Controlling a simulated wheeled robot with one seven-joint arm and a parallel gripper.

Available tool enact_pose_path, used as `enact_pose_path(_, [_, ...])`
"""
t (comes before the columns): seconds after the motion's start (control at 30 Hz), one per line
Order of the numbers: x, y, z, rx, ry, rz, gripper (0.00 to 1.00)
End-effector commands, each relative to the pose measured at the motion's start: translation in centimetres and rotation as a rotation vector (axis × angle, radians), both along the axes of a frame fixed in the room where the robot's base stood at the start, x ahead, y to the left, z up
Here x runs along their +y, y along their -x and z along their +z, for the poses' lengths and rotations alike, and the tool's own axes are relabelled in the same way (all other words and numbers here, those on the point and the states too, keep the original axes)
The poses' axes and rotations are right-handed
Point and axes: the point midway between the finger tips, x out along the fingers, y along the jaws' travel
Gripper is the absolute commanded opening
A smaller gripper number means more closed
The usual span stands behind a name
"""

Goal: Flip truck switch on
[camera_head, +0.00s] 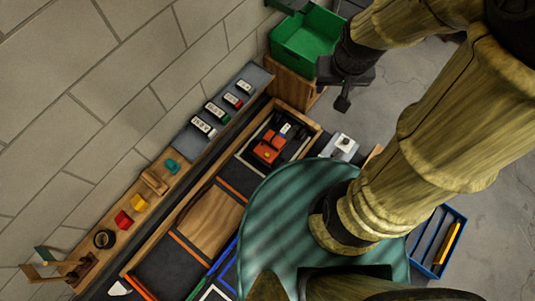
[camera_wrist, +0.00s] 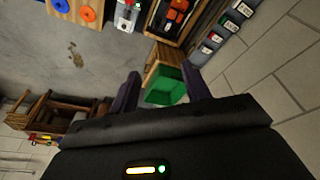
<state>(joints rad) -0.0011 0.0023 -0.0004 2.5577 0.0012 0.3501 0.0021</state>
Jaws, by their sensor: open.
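An orange-red toy truck (camera_head: 268,150) with dark parts sits in a dark square inside the wood-edged tray (camera_head: 310,125). It also shows at the top of the wrist view (camera_wrist: 174,16). I cannot make out a switch on the truck. My gripper (camera_head: 343,100) hangs to the upper right of the truck in the head view, well apart from it. In the wrist view its two dark fingers (camera_wrist: 160,86) are spread with nothing between them; the green bin shows beyond them.
A green bin (camera_head: 305,42) stands on a wooden block beside the tray. A small white device (camera_head: 342,146) is right of the truck. Labelled boxes (camera_head: 215,110) line the wall side. A blue tray (camera_head: 437,240) lies lower right. My arm fills the right side.

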Motion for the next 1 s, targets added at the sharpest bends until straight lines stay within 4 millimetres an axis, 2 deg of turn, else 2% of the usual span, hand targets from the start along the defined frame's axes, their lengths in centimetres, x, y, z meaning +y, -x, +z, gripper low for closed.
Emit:
enact_pose_path(0.17, [0.4,-1.2,-3.2,0.013,-0.013,-0.023,0.47])
enact_pose_path(0.27, [1.0,-2.4,-6.0,0.024,-0.025,-0.048,0.47])
enact_pose_path(0.77, [4.0,-9.2,-22.3,0.090,-0.079,-0.217,0.47])
enact_pose_path(1.0, [5.8,-12.0,-30.8,0.120,-0.093,-0.296,0.47])
